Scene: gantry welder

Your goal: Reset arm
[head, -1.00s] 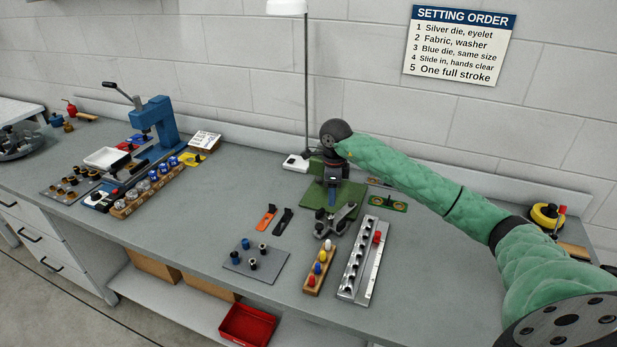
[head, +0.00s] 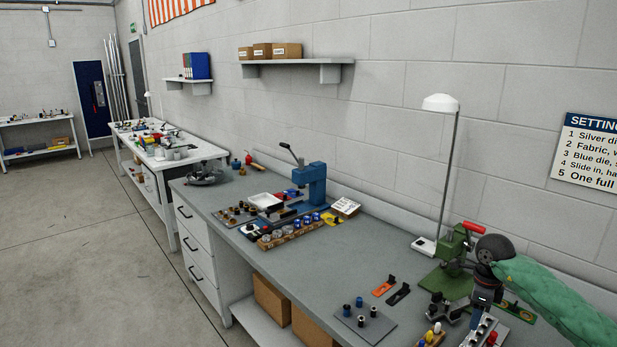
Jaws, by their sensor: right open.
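My right arm in its green sleeve comes in from the right edge. My right gripper (head: 484,302) points down at the lower right of the head view, in front of and to the right of the green press (head: 456,243) with the red handle. The gripper is open, and nothing shows between its jaws; its fingertips are small and overlap the silver rail behind. I cannot tell how high it is above the bench. My left gripper is not in view.
Near the gripper are a dark metal fixture (head: 438,308), a grey pin plate (head: 365,322), and orange (head: 383,287) and black (head: 398,293) tools. A lamp (head: 440,103) stands behind. A blue press (head: 310,185) and parts stand farther left. Bare bench (head: 335,265) lies between.

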